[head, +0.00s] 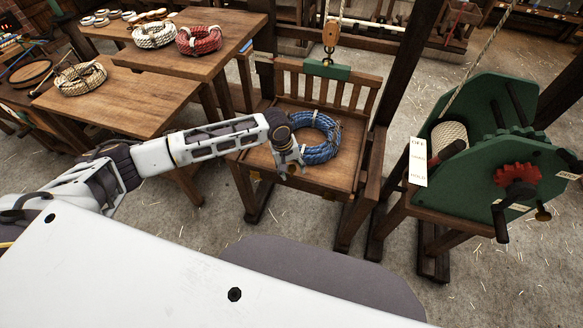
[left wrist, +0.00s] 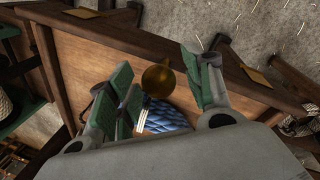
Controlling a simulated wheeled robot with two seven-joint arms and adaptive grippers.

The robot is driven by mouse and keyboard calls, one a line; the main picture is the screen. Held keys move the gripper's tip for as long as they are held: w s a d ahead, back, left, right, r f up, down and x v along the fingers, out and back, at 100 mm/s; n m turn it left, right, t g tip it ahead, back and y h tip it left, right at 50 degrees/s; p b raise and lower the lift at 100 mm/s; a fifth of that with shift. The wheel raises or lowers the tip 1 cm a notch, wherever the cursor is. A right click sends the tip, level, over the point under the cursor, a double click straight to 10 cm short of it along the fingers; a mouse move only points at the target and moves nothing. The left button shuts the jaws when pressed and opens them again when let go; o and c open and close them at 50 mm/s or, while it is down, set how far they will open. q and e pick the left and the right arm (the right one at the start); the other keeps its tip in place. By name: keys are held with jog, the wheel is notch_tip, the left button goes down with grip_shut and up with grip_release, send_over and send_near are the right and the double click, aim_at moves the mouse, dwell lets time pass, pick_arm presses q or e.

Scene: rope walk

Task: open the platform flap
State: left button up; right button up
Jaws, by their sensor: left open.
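The wooden platform (head: 335,183) has a slatted back, and a coil of blue rope (head: 321,151) lies on it. I take the board along its near edge to be the flap; whether it stands up or lies down is unclear. My left gripper (head: 289,172) is over the near edge, in front of the rope. In the left wrist view its green-padded fingers (left wrist: 165,92) are open, with a round brass knob (left wrist: 158,77) showing between them. Contact with the knob cannot be seen. Blue rope (left wrist: 168,118) shows behind the fingers. My right gripper is not in view.
A green winch (head: 480,150) with a red gear stands to the right. A pulley block (head: 331,36) hangs above the platform. Tables with a red rope coil (head: 199,40) and pale coils (head: 80,78) stand at the left. Posts flank the platform.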

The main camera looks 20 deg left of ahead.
pick_arm(q)
grip_shut()
dwell(0.3)
dwell(0.3)
